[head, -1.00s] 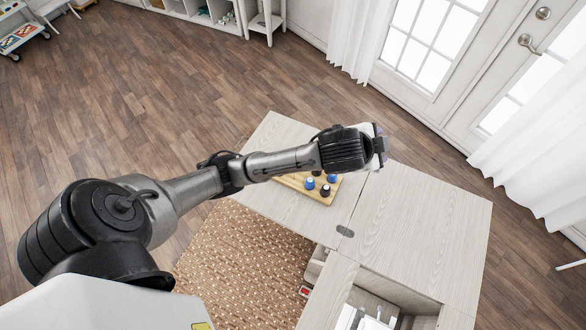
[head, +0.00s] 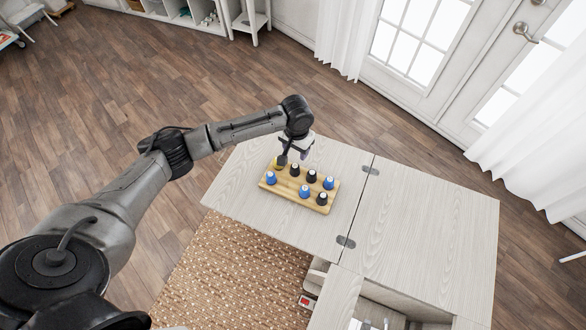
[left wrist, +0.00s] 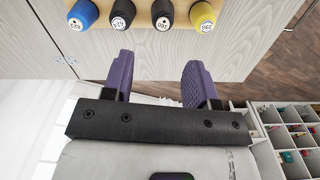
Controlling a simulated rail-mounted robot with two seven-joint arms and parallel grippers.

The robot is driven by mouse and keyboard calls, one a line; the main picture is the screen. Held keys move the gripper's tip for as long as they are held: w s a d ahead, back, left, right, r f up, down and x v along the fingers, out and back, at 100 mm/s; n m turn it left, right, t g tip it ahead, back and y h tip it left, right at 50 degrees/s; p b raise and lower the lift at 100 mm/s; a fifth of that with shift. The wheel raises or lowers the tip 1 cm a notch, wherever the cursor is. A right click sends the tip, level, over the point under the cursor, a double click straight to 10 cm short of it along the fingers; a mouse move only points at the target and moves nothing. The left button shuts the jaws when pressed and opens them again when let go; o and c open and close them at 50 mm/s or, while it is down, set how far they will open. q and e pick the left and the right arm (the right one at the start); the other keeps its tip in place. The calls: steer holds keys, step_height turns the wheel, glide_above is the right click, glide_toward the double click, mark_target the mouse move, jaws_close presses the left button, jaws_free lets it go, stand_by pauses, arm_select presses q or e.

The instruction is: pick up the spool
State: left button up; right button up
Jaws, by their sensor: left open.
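Several thread spools stand upright on a wooden board (head: 287,191) on the left part of the cabinet top. They include a yellow spool (head: 279,162), black spools (head: 295,169) and blue spools (head: 271,177). My left gripper (head: 301,151) is above the far edge of the board and partly hides that end. In the left wrist view the open purple fingers (left wrist: 157,68) are apart with nothing between them. A row of blue (left wrist: 82,14), black (left wrist: 122,13) and yellow (left wrist: 202,15) spools shows beyond the fingertips, not touched. My right gripper is not in view.
The pale wood cabinet top (head: 430,210) is bare to the right of the board. An open compartment (head: 390,300) is at its near side. A woven rug (head: 235,270) lies in front. Curtains and a glazed door stand behind.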

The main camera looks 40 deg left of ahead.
mark_target(295, 167)
arm_select(q)
step_height(295, 167, down, 8)
steer(key=shift+a+r+b, duration=0.1)
steer(key=shift+b, duration=0.5)
steer(key=shift+a+f+b, duration=0.15)
steer(key=shift+f+b, duration=0.4)
steer(key=shift+f, duration=2.05)
steer(key=c, duration=0.7)
steer(key=shift+r, duration=0.1)
